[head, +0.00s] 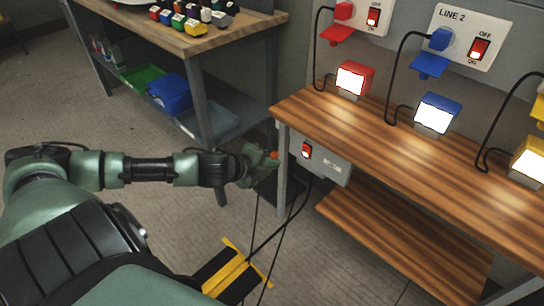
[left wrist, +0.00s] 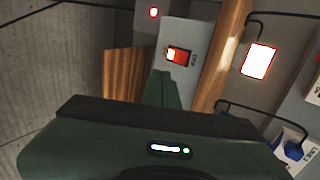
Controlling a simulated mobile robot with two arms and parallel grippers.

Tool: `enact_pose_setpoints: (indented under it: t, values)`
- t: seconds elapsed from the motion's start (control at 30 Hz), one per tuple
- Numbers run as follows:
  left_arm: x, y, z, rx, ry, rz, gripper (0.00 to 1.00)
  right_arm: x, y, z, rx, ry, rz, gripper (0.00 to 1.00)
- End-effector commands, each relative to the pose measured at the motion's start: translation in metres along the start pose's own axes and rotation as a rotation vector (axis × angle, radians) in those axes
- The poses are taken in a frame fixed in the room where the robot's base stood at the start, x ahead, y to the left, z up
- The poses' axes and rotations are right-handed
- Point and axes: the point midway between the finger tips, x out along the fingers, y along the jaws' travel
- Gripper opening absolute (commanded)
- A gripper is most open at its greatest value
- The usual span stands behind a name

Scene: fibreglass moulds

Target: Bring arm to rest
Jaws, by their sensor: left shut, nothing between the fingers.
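My left arm reaches in from the left in the head view, held out level. Its gripper (head: 264,160) is at the near left corner of the striped wooden bench, beside the bench leg. It is shut with nothing between the fingers. In the left wrist view the closed green fingers (left wrist: 164,92) point toward a grey switch box with a red rocker switch (left wrist: 180,55). The same grey box (head: 332,168) hangs under the bench top in the head view, right of the gripper. I cannot tell whether fingers and box touch. My right gripper is not in view.
The wooden bench (head: 400,160) carries red, blue and yellow lit lamps under wall switch panels (head: 466,38). A worktable (head: 190,42) with small coloured blocks stands behind. Dark cables hang near the gripper, above a yellow-and-black object (head: 234,272). Open floor (head: 50,100) lies at left.

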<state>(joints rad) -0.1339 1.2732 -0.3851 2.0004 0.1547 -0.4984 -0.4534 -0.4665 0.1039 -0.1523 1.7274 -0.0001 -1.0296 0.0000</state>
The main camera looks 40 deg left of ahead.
Motion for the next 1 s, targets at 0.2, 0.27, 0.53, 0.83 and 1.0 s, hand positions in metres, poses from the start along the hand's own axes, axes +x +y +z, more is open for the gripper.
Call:
enact_pose_setpoints:
  t: [0.2, 0.27, 0.53, 0.83, 1.0]
  values:
    - [-0.001, 0.0, 0.0, 0.0, 0.0, -0.001, 0.0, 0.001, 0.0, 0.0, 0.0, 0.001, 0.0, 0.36]
    - [-0.001, 0.0, 0.0, 0.0, 0.0, 0.0, 0.0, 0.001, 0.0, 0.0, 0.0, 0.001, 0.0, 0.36]
    - [-0.001, 0.0, 0.0, 0.0, 0.0, 0.0, 0.0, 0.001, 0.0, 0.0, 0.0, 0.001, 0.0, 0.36]
    - [0.016, 0.051, -0.011, -0.216, -0.046, 0.049, 0.0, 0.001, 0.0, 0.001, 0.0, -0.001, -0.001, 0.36]
    - [0.03, 0.139, -0.036, -0.558, -0.15, 0.157, 0.0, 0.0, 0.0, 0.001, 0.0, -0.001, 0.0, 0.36]
